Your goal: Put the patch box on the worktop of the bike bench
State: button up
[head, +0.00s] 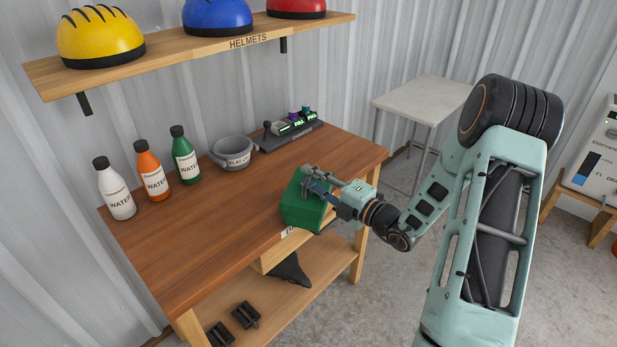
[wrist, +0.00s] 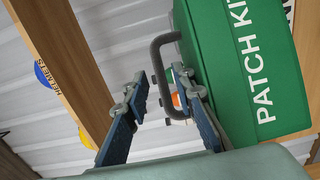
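The patch box is a green box (head: 302,213) with white "PATCH KI…" lettering and a grey handle; it also fills the upper right of the wrist view (wrist: 240,60). In the head view it is at the front right edge of the bike bench's brown worktop (head: 215,240), its lower part overlapping that edge. I cannot tell whether it rests fully on the wood. My gripper (head: 314,182) is at the box's handle side. In the wrist view my gripper (wrist: 160,95) has its fingers apart, with the handle between them and no clear grip on it.
Several bottles, including a white one (head: 117,190), a grey bowl (head: 233,152) and a charger rack (head: 288,131) stand along the back of the worktop. A helmet shelf (head: 200,50) hangs above. The worktop's front middle is clear. A pale side table (head: 420,100) stands behind.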

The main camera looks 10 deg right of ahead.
jog(key=v, duration=1)
jog(key=shift+s+d, duration=0.2)
jog(key=shift+d, duration=0.05)
jog(key=shift+c, duration=0.7)
jog(key=shift+s+d+f+b, duration=0.1)
jog(key=shift+s+f+b, duration=0.15)
jog(key=shift+b, duration=0.1)
jog(key=shift+c, duration=1.2)
jog(key=s+f+n+b, duration=0.1)
jog(key=n+b, duration=0.1)
jog(key=s+d+f+n+b, duration=0.1)
jog(key=s+n+b, duration=0.1)
jog(key=s+d+f+n+b, duration=0.1)
jog(key=f+n+b, duration=0.1)
jog(key=n, duration=0.1)
jog(key=shift+s+d+f+b, duration=0.1)
jog(key=shift+s+d+b, duration=0.1)
jog(key=shift+b, duration=0.15)
grip_shut()
jog(key=s+d+f+n+b, duration=0.2)
jog(key=s+f+n+b, duration=0.2)
jog(key=s+n+b, duration=0.4)
jog(key=n+b, duration=0.2)
jog(key=n, duration=0.1)
send_near(320, 223)
jog(key=x, duration=0.6)
jog(key=shift+w+a+r, duration=0.2)
jog(key=shift+a+r, duration=0.05)
jog(key=shift+a, duration=0.1)
